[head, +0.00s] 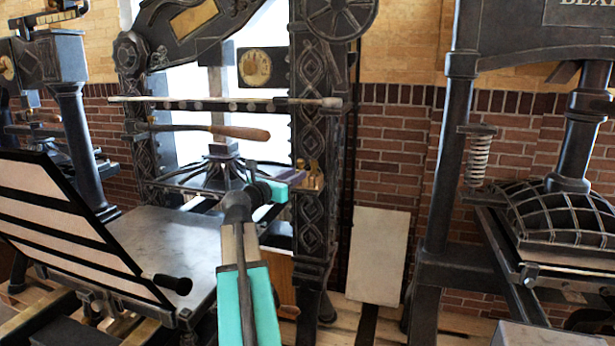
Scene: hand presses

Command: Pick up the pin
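My teal and cream arm reaches up from the bottom centre, and its end bends to the right. My gripper (305,177) is small at that end, in front of the ornate right column of the middle hand press (310,225). I cannot make out its fingers clearly, nor whether they are open or shut. I cannot pick out the pin with certainty. Small brass-coloured parts (314,172) show on the column close to my gripper, and I cannot tell whether the pin is among them.
A striped frame (75,215) tilts up beside the flat grey press bed (165,245) at the left. A wooden-handled bar (235,132) crosses the middle press. A pale board (378,255) leans against the brick wall. Another press (565,205) stands at the right.

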